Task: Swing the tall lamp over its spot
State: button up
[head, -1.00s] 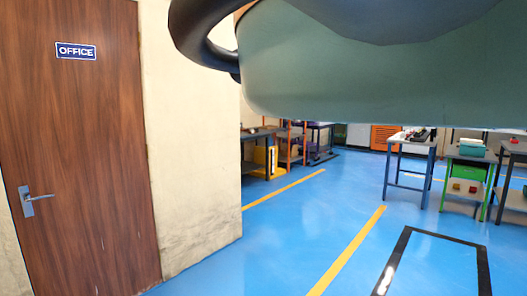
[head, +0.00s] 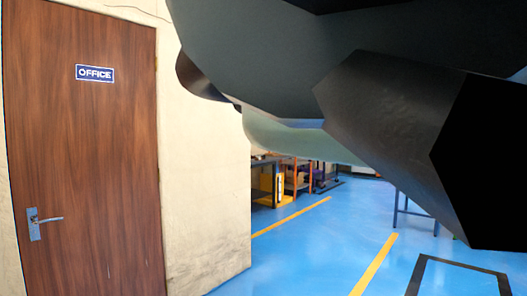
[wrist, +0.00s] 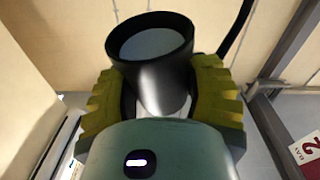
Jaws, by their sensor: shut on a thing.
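The lamp's dark cylindrical head (wrist: 152,75) shows in the wrist view, with a pale round opening facing up in the picture. My gripper (wrist: 160,90) is shut on it, with a yellow-green padded finger on each side. The rest of the lamp cannot be made out for sure. In the head view my own arm fills the upper right, and neither the gripper nor the lamp can be made out. I cannot tell which place is the lamp's spot.
A brown office door (head: 85,150) and pale wall (head: 205,190) stand at left. Blue floor (head: 320,235) lies open ahead, with yellow lines and a black outline (head: 425,262). Workbenches stand at the back. A sign with a red 2 (wrist: 308,150) shows in the wrist view.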

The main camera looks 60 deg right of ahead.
jog(key=o, duration=1.3)
jog(key=shift+d, duration=0.2)
jog(key=s+d, duration=0.1)
jog(key=d, duration=1)
jog(key=shift+s+d+f, duration=0.15)
jog(key=shift+d+f, duration=0.1)
jog(key=shift+d, duration=0.05)
